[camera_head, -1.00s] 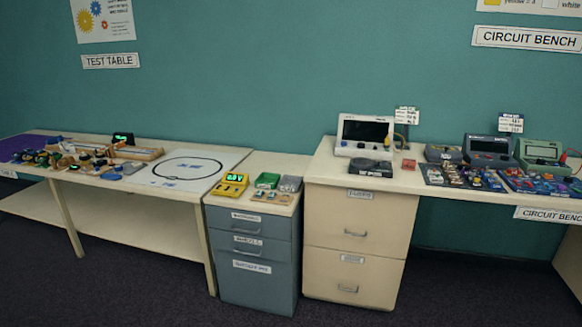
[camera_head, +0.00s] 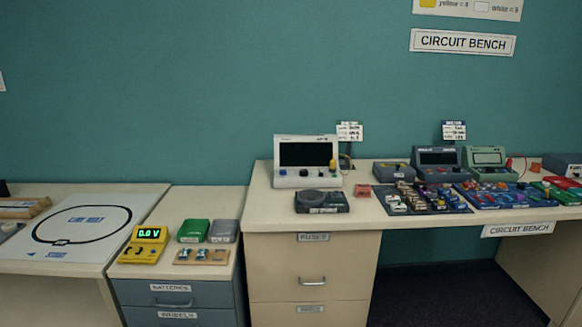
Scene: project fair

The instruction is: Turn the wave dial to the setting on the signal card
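A white instrument with a dark screen (camera_head: 306,161) stands on the circuit bench, with small knobs along its lower front. Which knob is the wave dial I cannot tell at this size. A small white card (camera_head: 349,132) with dark writing stands behind its right side; its text is too small to read. A second similar card (camera_head: 454,131) stands further right, also unreadable, so I cannot tell which is the signal card. Neither of my grippers shows in the view.
A dark flat device (camera_head: 321,203) lies before the white instrument. Grey (camera_head: 437,162) and green (camera_head: 487,163) instruments and part trays (camera_head: 425,198) fill the bench to the right. A yellow meter (camera_head: 146,244) reading 0.0 V sits on the lower cabinet.

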